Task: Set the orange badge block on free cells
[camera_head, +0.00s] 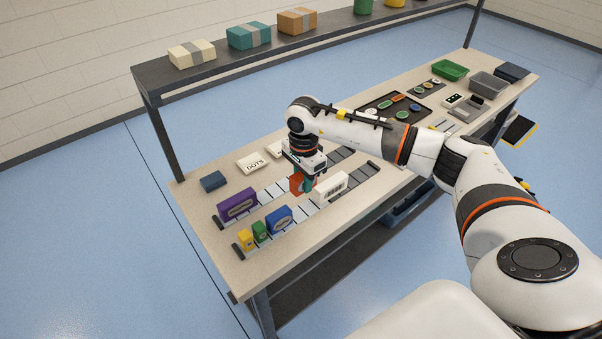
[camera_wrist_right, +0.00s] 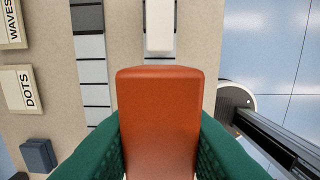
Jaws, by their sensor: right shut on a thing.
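The orange badge block (camera_head: 296,184) is held in my right gripper (camera_head: 304,184), above the table's strips of cells; its exact height is hard to tell. In the right wrist view the orange block (camera_wrist_right: 160,115) sits between green finger pads and hides what lies below it. The back strip (camera_head: 272,192) carries a purple block (camera_head: 237,205) at its near-left end, with bare cells beyond. The front strip (camera_head: 304,208) carries yellow (camera_head: 244,240), green (camera_head: 260,231) and blue (camera_head: 279,219) blocks, bare cells, then a white block (camera_head: 330,187). My left gripper is out of view.
A DOTS sign (camera_head: 252,162) and a dark blue box (camera_head: 213,181) lie behind the strips. A dark tray with coloured pieces (camera_head: 396,107), a green bin (camera_head: 450,70) and a grey bin (camera_head: 488,87) stand farther right. A shelf with boxes (camera_head: 248,36) runs along the back.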

